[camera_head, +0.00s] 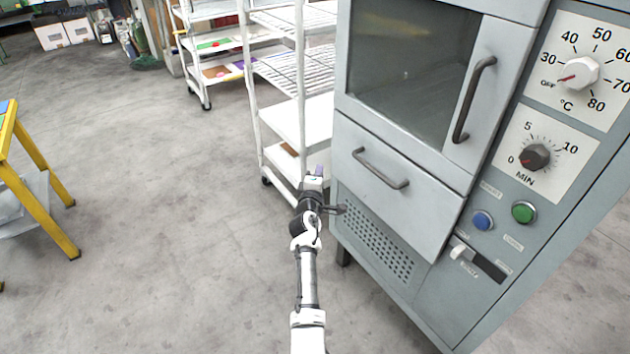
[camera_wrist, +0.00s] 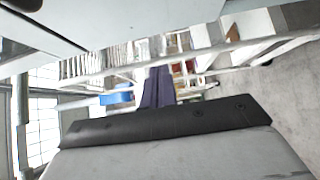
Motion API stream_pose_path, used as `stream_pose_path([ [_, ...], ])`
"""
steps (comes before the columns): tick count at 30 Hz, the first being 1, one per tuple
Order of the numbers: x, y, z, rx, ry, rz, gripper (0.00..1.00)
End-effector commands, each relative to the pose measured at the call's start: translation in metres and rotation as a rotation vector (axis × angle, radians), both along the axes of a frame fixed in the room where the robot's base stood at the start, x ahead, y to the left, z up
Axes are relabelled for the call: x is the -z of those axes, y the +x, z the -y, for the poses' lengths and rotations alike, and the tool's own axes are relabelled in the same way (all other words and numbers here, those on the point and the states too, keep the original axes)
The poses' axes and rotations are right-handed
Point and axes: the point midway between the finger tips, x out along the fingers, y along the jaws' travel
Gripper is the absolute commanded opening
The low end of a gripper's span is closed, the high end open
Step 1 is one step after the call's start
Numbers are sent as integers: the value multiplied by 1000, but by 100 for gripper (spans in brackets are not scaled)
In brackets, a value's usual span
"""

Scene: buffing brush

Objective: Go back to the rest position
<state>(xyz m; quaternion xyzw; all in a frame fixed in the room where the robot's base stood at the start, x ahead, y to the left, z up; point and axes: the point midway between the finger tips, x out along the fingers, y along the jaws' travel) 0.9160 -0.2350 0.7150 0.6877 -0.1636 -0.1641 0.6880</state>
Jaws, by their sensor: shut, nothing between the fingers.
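My arm reaches up from the bottom of the head view, and my gripper (camera_head: 317,176) is at its end, in front of the lower left part of a grey machine (camera_head: 385,220). In the head view the gripper is small, and its tip overlaps the white shelf rack behind it. In the wrist view the dark fingers (camera_wrist: 157,88) stand together at the centre, shut with nothing between them. No object is held. I cannot tell whether the gripper touches the machine.
The machine has a drawer handle (camera_head: 380,168), a door handle (camera_head: 472,98), dials and buttons. A white shelf rack (camera_head: 283,75) stands left of it, with a second cart (camera_head: 205,45) behind. A yellow-framed table (camera_head: 35,185) is at the left. Bare floor (camera_head: 170,220) lies between.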

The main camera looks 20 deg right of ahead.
Motion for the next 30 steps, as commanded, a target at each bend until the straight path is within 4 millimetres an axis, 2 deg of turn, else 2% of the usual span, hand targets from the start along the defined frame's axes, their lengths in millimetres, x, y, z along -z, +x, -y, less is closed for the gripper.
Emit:
stream_pose_path([
  [3, 0, -17, -10, -3, 1, 0, 0],
  [7, 0, -28, -16, -2, -1, 0, 0],
  [15, 0, -35, -20, -4, 0, 1, 0],
  [17, -7, -32, -28, -20, 6, 17, 0],
  [20, -32, -22, -58, -79, 32, 78, 0],
  [23, -72, -11, -110, -181, 87, 176, 0],
  [26, -120, -8, -171, -309, 160, 285, 0],
  [30, -185, -20, -257, -497, 276, 427, 0],
])
